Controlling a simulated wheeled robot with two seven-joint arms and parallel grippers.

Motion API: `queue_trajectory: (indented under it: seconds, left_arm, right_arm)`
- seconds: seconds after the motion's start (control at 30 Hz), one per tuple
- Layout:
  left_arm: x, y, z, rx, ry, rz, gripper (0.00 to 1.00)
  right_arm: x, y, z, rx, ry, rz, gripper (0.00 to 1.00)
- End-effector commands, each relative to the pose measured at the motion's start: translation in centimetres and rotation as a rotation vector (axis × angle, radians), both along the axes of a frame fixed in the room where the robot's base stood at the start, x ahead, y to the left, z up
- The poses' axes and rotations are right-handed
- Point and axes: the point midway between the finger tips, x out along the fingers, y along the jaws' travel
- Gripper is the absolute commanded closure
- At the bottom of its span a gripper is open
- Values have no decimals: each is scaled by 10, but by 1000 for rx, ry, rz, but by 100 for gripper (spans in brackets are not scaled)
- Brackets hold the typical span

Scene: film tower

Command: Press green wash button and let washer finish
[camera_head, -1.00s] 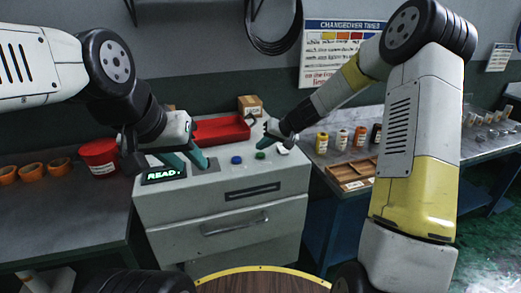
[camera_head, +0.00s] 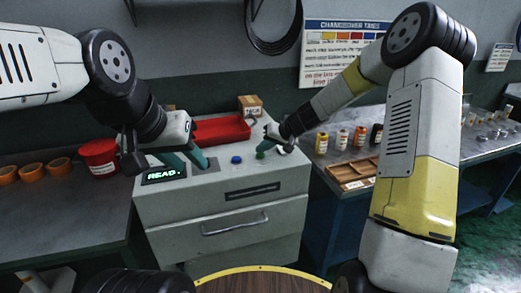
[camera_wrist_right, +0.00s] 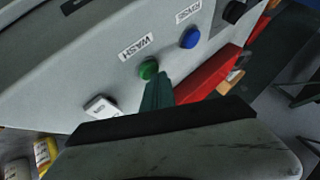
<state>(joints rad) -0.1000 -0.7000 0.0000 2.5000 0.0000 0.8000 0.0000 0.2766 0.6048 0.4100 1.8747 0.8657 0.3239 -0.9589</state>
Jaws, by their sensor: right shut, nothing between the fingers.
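The green wash button (camera_wrist_right: 148,69) sits on the washer's (camera_head: 220,215) top panel beside a "WASH" label (camera_wrist_right: 136,47). In the head view the green button is mostly hidden by my right gripper (camera_head: 262,150). In the right wrist view, the shut, empty teal fingers (camera_wrist_right: 158,90) end right at the button's near edge. I cannot tell whether they touch or press it. The washer's display (camera_head: 164,174) shows green text reading "READ" plus an unclear last character. My left gripper (camera_head: 187,160) is over the washer's left top, with its two teal fingers apart and nothing seen between them.
A blue button (camera_head: 236,160) is left of the green one; a white labelled control (camera_wrist_right: 101,106) is on its other side. Side benches hold bottles, a wooden tray (camera_head: 353,172) and a red tub (camera_head: 99,156).

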Motion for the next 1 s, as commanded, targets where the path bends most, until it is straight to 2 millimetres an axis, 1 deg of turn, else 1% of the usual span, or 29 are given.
queue_trajectory:
  seconds: [0.4,0.67,0.77,1.0]
  left_arm:
    - [0,0,0,0,0,0,64]
    - [0,0,0,0,0,0,64]
    - [0,0,0,0,0,0,64]
    - [0,0,0,0,0,0,64]
  right_arm:
    - [0,0,-5,0,1,-1,100]
    - [0,0,-5,-1,1,0,100]
    - [0,0,-3,0,-1,1,100]
    - [0,1,9,-1,-2,2,100]
